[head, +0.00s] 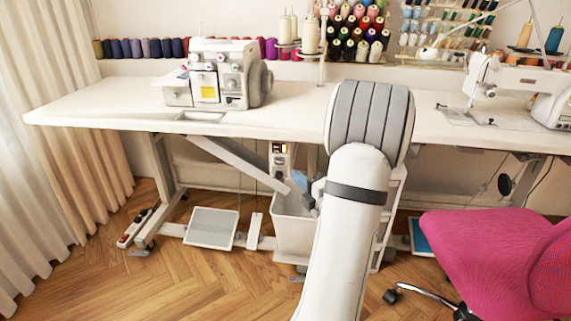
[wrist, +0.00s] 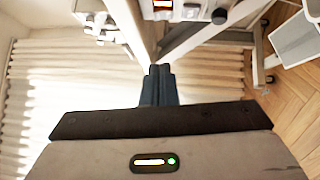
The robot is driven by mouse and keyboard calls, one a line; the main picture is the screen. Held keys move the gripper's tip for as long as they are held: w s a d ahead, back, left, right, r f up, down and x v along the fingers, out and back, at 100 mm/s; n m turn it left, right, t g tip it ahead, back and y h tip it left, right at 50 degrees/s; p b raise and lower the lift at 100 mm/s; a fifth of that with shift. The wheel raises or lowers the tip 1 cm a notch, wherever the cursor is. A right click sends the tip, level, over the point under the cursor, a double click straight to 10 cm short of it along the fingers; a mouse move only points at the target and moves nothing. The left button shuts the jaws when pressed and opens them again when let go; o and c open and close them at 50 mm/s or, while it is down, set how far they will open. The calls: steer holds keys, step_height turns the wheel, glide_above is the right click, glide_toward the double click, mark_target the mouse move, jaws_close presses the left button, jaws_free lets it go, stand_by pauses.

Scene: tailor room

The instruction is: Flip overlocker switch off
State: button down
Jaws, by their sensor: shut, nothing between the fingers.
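The overlocker (head: 205,75) stands on the left part of the white table. The wrist view shows a switch box at the top edge, partly cut off, with a lit orange rocker (wrist: 163,4) and a dark round knob (wrist: 219,16). My gripper (wrist: 160,70) is shut and empty, its dark fingertips a little below the box in that picture. In the head view my arm partly hides the gripper, which is just below and right of the box.
A white bin (head: 293,232) stands under the box, with a slanted grey table brace beside it. A pedal (head: 210,228) is on the floor to the left. A pink chair (head: 490,250) stands at the right, and a sewing machine (head: 510,85) is on the table.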

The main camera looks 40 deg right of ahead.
steer(key=b, duration=0.2)
glide_toward(273, 147)
steer(key=w+a, duration=0.2)
steer(key=w, duration=0.1)
steer(key=shift+w+d+r, duration=0.25)
steer(key=shift+w+d, duration=0.95)
steer(key=shift+d, duration=0.1)
